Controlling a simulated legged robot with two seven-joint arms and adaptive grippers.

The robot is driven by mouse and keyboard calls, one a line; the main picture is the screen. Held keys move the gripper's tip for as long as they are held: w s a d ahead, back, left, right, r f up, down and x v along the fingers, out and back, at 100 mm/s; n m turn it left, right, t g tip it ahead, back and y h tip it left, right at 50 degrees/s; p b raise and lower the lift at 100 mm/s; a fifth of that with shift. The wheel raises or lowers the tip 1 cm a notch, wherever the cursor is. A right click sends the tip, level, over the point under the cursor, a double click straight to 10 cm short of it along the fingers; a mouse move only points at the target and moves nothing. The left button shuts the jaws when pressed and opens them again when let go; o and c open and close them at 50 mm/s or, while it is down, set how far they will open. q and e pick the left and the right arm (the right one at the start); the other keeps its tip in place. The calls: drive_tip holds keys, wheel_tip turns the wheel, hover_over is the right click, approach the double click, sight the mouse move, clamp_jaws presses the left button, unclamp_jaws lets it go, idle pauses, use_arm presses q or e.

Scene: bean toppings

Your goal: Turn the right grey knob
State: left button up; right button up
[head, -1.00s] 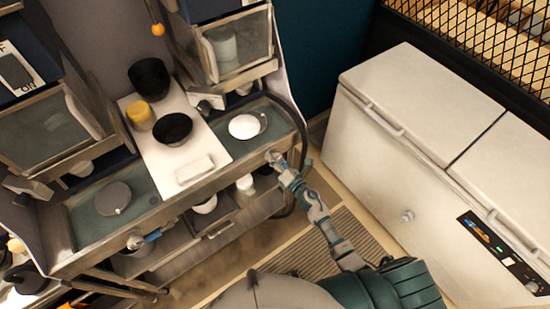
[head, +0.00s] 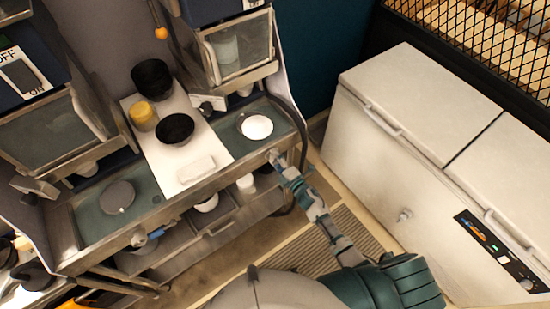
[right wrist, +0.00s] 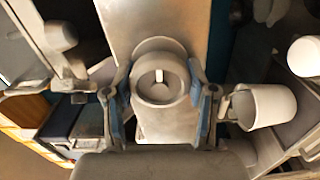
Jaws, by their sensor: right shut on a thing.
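The right grey knob (right wrist: 158,88) is a round knob with a pale upright mark, on the metal front of the counter. In the head view the knob (head: 273,154) sits at the right end of the counter front, partly hidden by my right gripper (head: 280,163). In the right wrist view my right gripper (right wrist: 159,105) has one blue-padded finger on each side of the knob and is shut on it. Another grey knob (head: 138,239) with a blue part beside it is at the left of the counter front. My left gripper is not in view.
A white round dish (head: 257,127) lies on a grey disc behind the right knob. A white board (head: 150,155) holds black bowls and a yellow cup. A white cup (right wrist: 262,106) is right of my gripper in the wrist view. A white chest freezer (head: 400,150) stands at right.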

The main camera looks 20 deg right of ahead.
drive_tip(key=shift+d+f+m, duration=0.1)
drive_tip(key=shift+f+m, duration=0.15)
drive_tip(key=shift+m, duration=0.25)
drive_tip(key=o, duration=1.2)
drive_tip(key=shift+d+r, duration=0.1)
drive_tip(key=v, duration=1.2)
drive_tip(key=shift+w, duration=0.1)
